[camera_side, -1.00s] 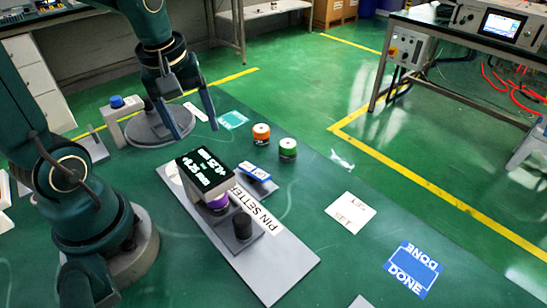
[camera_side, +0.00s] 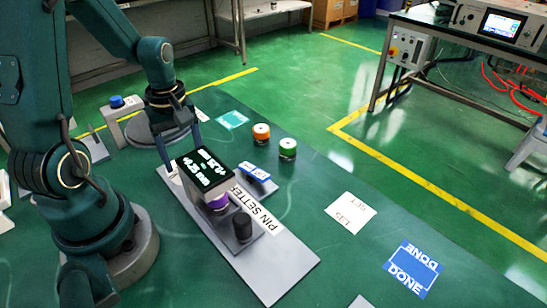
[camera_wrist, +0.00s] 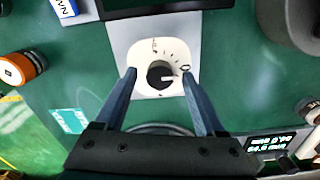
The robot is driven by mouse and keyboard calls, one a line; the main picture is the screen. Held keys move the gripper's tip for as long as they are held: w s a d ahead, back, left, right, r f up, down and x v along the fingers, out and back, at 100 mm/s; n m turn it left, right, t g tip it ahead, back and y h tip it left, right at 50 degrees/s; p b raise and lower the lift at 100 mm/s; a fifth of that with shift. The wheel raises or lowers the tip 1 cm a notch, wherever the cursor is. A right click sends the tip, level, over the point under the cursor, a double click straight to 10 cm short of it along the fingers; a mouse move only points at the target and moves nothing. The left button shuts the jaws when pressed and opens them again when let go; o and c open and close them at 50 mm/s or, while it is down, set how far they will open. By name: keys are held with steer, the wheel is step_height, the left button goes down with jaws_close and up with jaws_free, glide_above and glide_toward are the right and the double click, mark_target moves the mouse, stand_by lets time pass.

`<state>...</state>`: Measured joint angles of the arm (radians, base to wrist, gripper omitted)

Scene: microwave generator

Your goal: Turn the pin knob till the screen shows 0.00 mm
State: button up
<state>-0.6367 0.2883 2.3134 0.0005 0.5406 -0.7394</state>
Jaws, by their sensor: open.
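A grey plate (camera_side: 272,267) labelled PIN SETTER lies on the green table in the side view. A tilted black screen (camera_side: 204,169) with bright digits stands on it; I cannot read them surely. In the wrist view a black knob (camera_wrist: 159,75) with a white pointer mark sits on a white dial (camera_wrist: 150,47). My gripper (camera_wrist: 159,73) is open, with one finger on each side of this knob and visible gaps between. In the side view my gripper (camera_side: 184,159) is at the plate's far end, behind the screen. Another black knob (camera_side: 242,225) stands nearer the front.
A white card (camera_side: 351,213) and a blue DONE mat (camera_side: 413,268) lie to the right. Open table lies between.

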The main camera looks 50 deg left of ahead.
jaws_close()
steer(key=shift+m, duration=0.3)
steer(key=m, duration=1.1)
stand_by(0.4)
stand_by(0.3)
jaws_free()
